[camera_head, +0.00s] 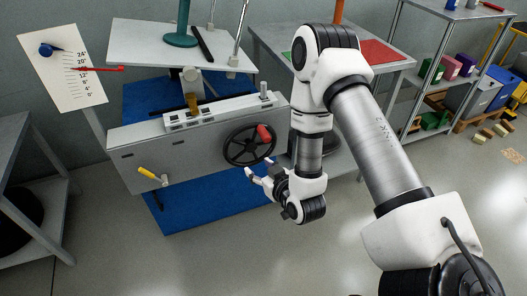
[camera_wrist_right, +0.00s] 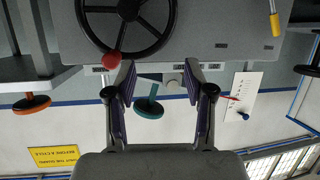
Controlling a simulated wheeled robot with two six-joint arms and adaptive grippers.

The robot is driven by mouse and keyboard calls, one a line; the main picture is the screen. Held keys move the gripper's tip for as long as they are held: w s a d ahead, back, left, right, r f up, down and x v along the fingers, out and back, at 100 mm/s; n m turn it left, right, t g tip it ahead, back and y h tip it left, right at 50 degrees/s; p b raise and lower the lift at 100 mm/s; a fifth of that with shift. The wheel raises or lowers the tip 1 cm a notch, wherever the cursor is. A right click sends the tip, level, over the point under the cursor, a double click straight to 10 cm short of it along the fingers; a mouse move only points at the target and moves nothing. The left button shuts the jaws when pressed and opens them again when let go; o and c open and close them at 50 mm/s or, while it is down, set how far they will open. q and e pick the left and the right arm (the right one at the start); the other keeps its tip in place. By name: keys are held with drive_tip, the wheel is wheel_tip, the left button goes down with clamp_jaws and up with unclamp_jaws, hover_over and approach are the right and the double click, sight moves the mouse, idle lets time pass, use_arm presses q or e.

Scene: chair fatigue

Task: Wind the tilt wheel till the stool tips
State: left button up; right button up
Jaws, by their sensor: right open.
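The tilt wheel (camera_head: 249,146) is a black spoked handwheel on the front of the grey test bench, with a red knob (camera_head: 264,132) on its rim at the upper right. In the right wrist view the wheel (camera_wrist_right: 128,12) is at the top and the knob (camera_wrist_right: 111,60) is left of my fingertips. My right gripper (camera_head: 258,176) is open and empty, just below the wheel, with its fingers (camera_wrist_right: 160,72) apart from the knob. A teal round-based stool (camera_head: 180,39) stands on the white plate (camera_head: 135,37) above the bench. My left gripper is out of view.
A scale board (camera_head: 60,68) with a red pointer (camera_head: 105,69) stands at the left. A yellow-handled lever (camera_head: 150,174) sticks out of the bench front. A side table with a red pad (camera_head: 382,53) and a shelf rack (camera_head: 440,75) are at the right. The front floor is clear.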

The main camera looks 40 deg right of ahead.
sight(264, 134)
drive_tip(key=w+d+m+t+h+b, duration=0.1)
drive_tip(key=d+b, duration=0.1)
drive_tip(key=b, duration=0.1)
drive_tip(key=w+d+m+t+h+b, duration=0.1)
drive_tip(key=d+b, duration=0.2)
drive_tip(key=w+d+m+t+h+b, duration=0.1)
drive_tip(key=w+d+b, duration=0.1)
drive_tip(key=b, duration=0.2)
drive_tip(key=shift+d+f, duration=0.25)
drive_tip(key=shift+f, duration=0.15)
drive_tip(key=shift+w+r, duration=0.1)
drive_tip(key=shift+r, duration=0.2)
drive_tip(key=x, duration=0.7)
drive_tip(key=shift+w+r+b, duration=0.25)
drive_tip(key=shift+r+b, duration=0.05)
drive_tip(key=shift+b, duration=0.05)
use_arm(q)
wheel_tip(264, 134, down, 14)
use_arm(e)
drive_tip(key=shift+c, duration=0.3)
clamp_jaws()
drive_tip(key=shift+d+m, duration=0.1)
drive_tip(key=shift+m, duration=0.2)
